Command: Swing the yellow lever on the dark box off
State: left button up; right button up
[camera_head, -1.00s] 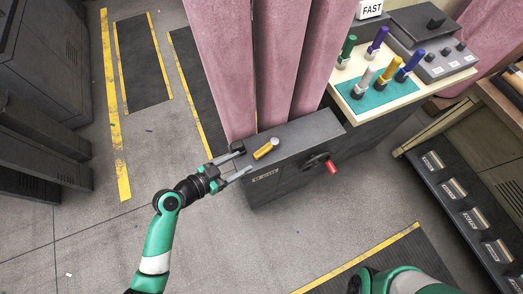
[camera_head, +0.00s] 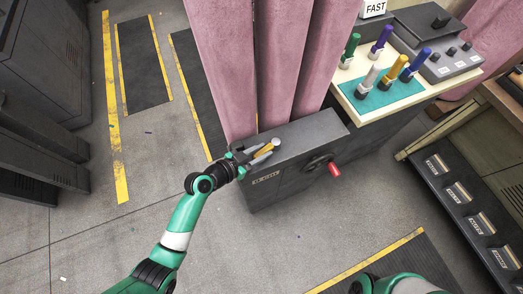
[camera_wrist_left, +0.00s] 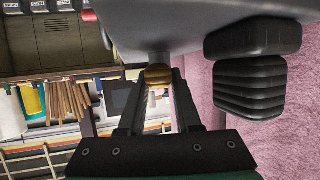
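The dark box (camera_head: 300,170) stands in the middle of the head view, in front of the pink felt rolls. The yellow lever (camera_head: 265,149) lies on its top near the left end, with a grey rounded end. My left gripper (camera_head: 259,153) is at the lever, one finger on each side. In the left wrist view the lever (camera_wrist_left: 158,76) fills most of the narrow gap between the fingers. I cannot tell whether they press on it. My right gripper is out of view; only part of that green arm shows at the bottom.
A red-handled crank (camera_head: 335,169) is on the box's front. A table (camera_head: 345,98) at upper right holds several coloured pegs on a teal mat (camera_head: 373,103) and a grey control box (camera_head: 440,62). A dark rack (camera_head: 450,175) stands at right. Open floor lies left and in front.

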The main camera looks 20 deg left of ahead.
pick_arm(q)
grip_shut()
dwell(1.0)
